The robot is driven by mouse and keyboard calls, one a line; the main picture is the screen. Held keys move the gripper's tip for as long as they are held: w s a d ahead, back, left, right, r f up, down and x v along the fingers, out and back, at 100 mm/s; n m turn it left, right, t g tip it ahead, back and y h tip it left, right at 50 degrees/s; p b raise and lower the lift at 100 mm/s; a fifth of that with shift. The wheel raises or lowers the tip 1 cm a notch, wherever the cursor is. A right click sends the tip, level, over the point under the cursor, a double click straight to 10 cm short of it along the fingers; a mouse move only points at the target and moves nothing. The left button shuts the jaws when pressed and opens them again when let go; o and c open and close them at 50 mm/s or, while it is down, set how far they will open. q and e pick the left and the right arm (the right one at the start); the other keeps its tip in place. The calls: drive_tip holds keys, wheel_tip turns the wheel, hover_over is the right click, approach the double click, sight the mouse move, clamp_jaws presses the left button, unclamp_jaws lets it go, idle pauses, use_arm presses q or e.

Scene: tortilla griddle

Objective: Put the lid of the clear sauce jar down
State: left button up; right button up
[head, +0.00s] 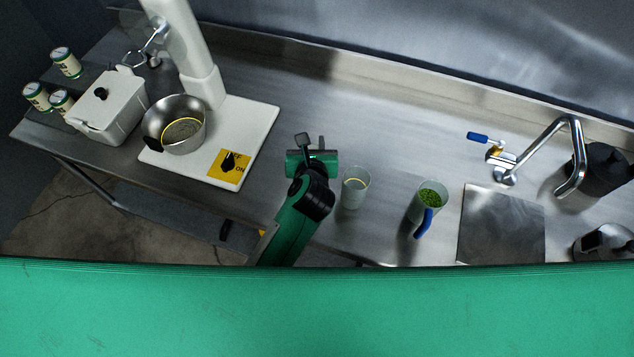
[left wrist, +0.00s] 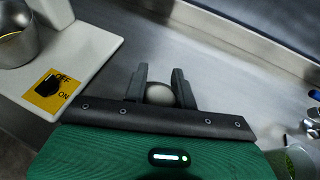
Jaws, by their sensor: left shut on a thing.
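The clear sauce jar (head: 355,190) stands upright on the steel counter, just right of my left gripper, and no lid shows on it. My left gripper (head: 318,143) is over the counter between the white mixer base and the jar. In the left wrist view, the gripper (left wrist: 160,88) is shut on a pale rounded thing (left wrist: 159,95), which looks like the lid's knob. The rest of the lid is hidden, and I cannot tell whether it touches the counter. My right gripper is not in view.
A clear jar of green stuff (head: 432,195) with a blue handle stands further right. The mixer's white base (head: 255,145) with a steel bowl (head: 178,124) is left. The faucet (head: 540,150) and a steel plate (head: 500,228) are right. The counter behind the gripper is clear.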

use_arm(q)
drive_tip(key=shift+a+f+b, duration=0.2)
drive_tip(key=shift+f+b, duration=0.05)
drive_tip(key=shift+f, duration=0.4)
drive_tip(key=shift+a+f+b, duration=0.2)
drive_tip(key=shift+f, duration=0.4)
drive_tip(key=f+b, duration=0.3)
drive_tip(key=f, duration=0.1)
drive_tip(key=d+f+b, duration=0.1)
drive_tip(key=f+b, duration=0.6)
drive_tip(key=shift+d+f+b, duration=0.35)
drive_tip(key=shift+d+f, duration=0.05)
drive_tip(key=shift+f+b, duration=0.3)
drive_tip(key=shift+a+f+b, duration=0.1)
drive_tip(key=shift+f+b, duration=0.25)
wheel_tip(320, 180, down, 4)
drive_tip(key=b, duration=0.3)
drive_tip(key=shift+r, duration=0.15)
drive_tip(key=shift+f+b, duration=0.2)
drive_tip(key=shift+b, duration=0.25)
drive_tip(key=shift+f, duration=0.45)
drive_tip(key=o, duration=0.9)
drive_tip(key=shift+r, duration=0.1)
drive_tip(key=shift+o, duration=0.2)
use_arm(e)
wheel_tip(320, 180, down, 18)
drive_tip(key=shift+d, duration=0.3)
